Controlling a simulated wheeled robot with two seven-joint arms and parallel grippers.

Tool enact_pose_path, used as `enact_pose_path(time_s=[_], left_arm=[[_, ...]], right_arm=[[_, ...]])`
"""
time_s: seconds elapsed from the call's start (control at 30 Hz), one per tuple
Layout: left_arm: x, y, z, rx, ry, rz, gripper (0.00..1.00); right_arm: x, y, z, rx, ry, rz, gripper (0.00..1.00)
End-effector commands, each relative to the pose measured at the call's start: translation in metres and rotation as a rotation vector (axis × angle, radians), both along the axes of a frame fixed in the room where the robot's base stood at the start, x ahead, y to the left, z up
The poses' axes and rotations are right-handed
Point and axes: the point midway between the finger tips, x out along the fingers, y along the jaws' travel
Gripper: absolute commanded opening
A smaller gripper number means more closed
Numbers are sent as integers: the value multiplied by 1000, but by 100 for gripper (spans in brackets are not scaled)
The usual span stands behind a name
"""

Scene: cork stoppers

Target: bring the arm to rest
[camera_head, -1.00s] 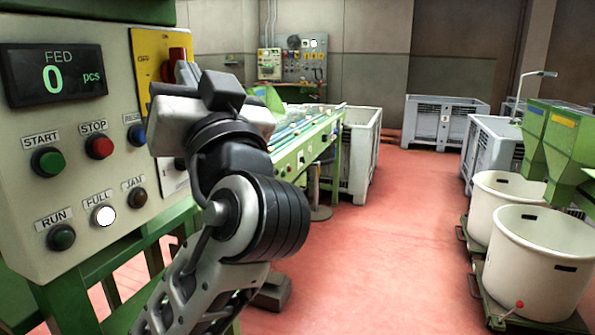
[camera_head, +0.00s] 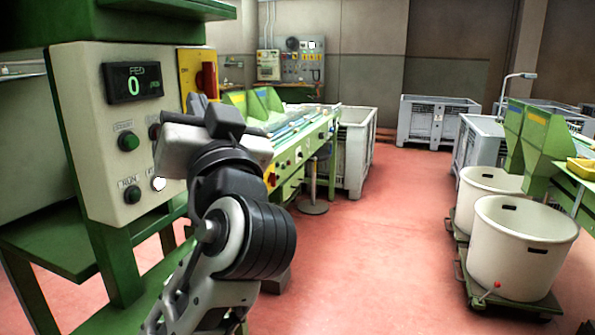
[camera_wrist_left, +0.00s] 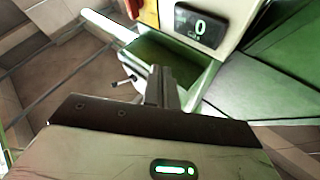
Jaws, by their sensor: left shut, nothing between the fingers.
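My left arm comes in from the bottom left in the head view, bent upward, with the left gripper (camera_head: 203,106) raised in front of the control box (camera_head: 108,185). The gripper is shut with nothing in it. In the left wrist view its fingers (camera_wrist_left: 162,82) lie together, pointing at the machine, with no contact that I can make out. The box carries a display (camera_head: 133,83) reading FED 0, a green button (camera_head: 128,141) and a lit white lamp (camera_head: 159,184). My wrist and gripper hide part of the panel. My right gripper is not in view.
A red switch on a yellow plate (camera_head: 199,75) is close behind the gripper. A green conveyor table (camera_head: 290,160) and a grey crate (camera_head: 358,155) stand beyond. White tubs (camera_head: 520,250) stand at the right. The red floor (camera_head: 380,240) in the middle is clear.

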Motion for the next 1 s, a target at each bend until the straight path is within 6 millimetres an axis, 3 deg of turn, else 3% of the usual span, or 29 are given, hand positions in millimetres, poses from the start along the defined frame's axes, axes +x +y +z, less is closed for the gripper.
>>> enact_pose_path(time_s=[0.27,0.37,0.47,0.57,0.67,0.8,0.9,1.0], left_arm=[[30,-2,-83,25,206,-118,0],[38,-4,-125,25,298,-179,0],[40,-6,-180,14,410,-257,0],[31,-8,-252,-24,545,-361,0],[6,-8,-325,-90,673,-466,0],[-52,-4,-415,-232,820,-586,0],[-99,3,-460,-346,891,-638,0],[-139,10,-488,-442,933,-660,0]], right_arm=[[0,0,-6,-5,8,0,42],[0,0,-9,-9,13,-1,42],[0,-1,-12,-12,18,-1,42],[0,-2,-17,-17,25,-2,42],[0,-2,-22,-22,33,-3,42],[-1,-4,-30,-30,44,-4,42],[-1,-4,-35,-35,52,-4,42],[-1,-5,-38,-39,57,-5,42]])
